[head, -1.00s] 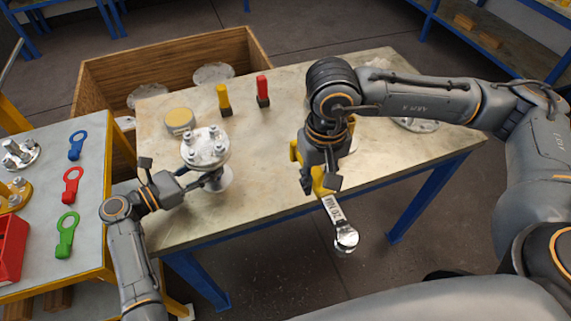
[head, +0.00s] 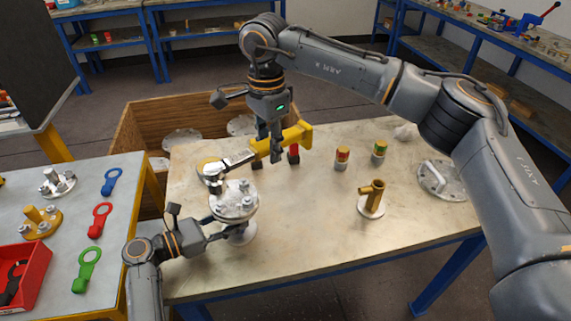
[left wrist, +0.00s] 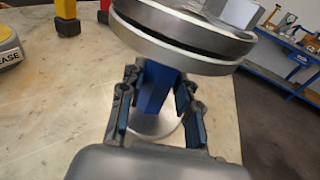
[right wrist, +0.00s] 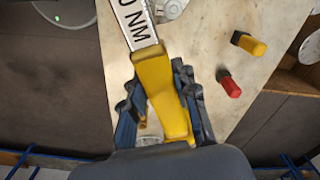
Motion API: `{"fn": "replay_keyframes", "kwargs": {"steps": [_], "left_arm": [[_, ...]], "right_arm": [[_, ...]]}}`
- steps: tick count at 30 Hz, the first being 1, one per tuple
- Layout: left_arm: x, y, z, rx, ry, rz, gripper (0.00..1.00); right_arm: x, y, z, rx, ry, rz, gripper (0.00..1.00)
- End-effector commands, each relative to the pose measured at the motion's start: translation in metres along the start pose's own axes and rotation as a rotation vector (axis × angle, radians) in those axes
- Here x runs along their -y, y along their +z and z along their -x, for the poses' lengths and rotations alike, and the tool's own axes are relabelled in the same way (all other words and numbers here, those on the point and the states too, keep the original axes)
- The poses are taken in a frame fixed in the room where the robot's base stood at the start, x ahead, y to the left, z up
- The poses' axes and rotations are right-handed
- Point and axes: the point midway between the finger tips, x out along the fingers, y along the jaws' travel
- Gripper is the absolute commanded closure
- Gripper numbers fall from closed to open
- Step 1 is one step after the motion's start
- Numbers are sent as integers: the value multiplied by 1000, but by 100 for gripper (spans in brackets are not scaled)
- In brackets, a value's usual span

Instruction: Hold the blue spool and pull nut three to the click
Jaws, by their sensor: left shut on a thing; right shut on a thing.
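The flanged spool (head: 238,228) stands upright near the table's left front. Its blue neck (left wrist: 157,88) shows in the left wrist view under the stacked flange discs (left wrist: 185,35). My left gripper (head: 210,237) is shut around that neck. Several nuts (head: 243,186) stand on the top flange; I see no numbers on them. My right gripper (head: 277,155) is shut on the yellow handle of the torque wrench (right wrist: 160,85). The wrench head (head: 212,172) is at the flange's far left edge, apparently above it; I cannot tell whether it touches a nut.
A brass pipe fitting (head: 372,198) and two small canisters (head: 342,158) stand to the right. A side table (head: 60,260) carries blue, red and green wrenches. The table's right front is clear.

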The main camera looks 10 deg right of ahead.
Motion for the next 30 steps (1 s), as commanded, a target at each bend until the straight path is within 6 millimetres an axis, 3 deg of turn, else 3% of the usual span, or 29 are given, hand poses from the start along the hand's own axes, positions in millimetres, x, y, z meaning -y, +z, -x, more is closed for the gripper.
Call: {"fn": "replay_keyframes", "kwargs": {"steps": [5, 17, 30], "left_arm": [[-1, 0, 1, 0, 4, -1, 92], [-1, 1, 1, 0, 4, -1, 92], [-1, 0, 1, 0, 4, -1, 92]], "right_arm": [[4, 1, -2, 0, -2, -24, 100], [3, 1, -43, 0, -1, -23, 100], [3, 1, -42, 0, -3, -22, 100]]}}
